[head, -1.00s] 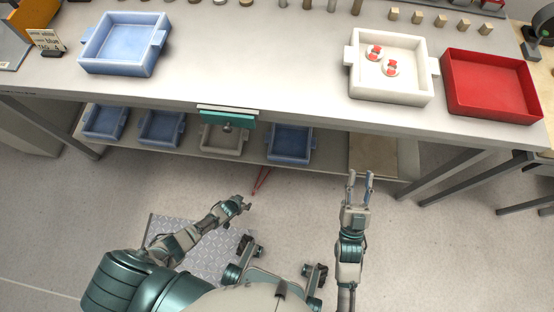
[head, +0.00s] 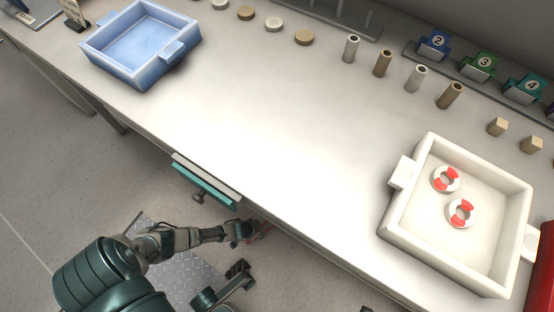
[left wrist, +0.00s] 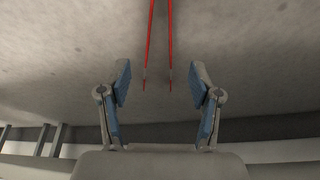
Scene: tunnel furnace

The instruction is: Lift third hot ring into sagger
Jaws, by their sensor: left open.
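A white square tray with side handles (head: 408,218), which looks like the sagger, stands on the table at the right in the head view. Two white rings with red marks, one (head: 446,179) behind the other (head: 461,213), lie flat inside it. I see no third such ring. My left gripper (head: 247,231) is low in front of the table, away from the tray. In the left wrist view its fingers (left wrist: 161,80) are spread, with nothing clamped. Two thin red rods (left wrist: 171,45) with dark tips run from between the fingers to the top edge. My right gripper is out of view.
A blue tray (head: 170,75) stands at the table's left. Round discs (head: 274,25), small cylinders (head: 383,63) and numbered blocks (head: 484,65) line the back. A red tray (head: 545,275) is cut off at right. A teal drawer front (head: 203,186) juts from the table edge. The table's middle is clear.

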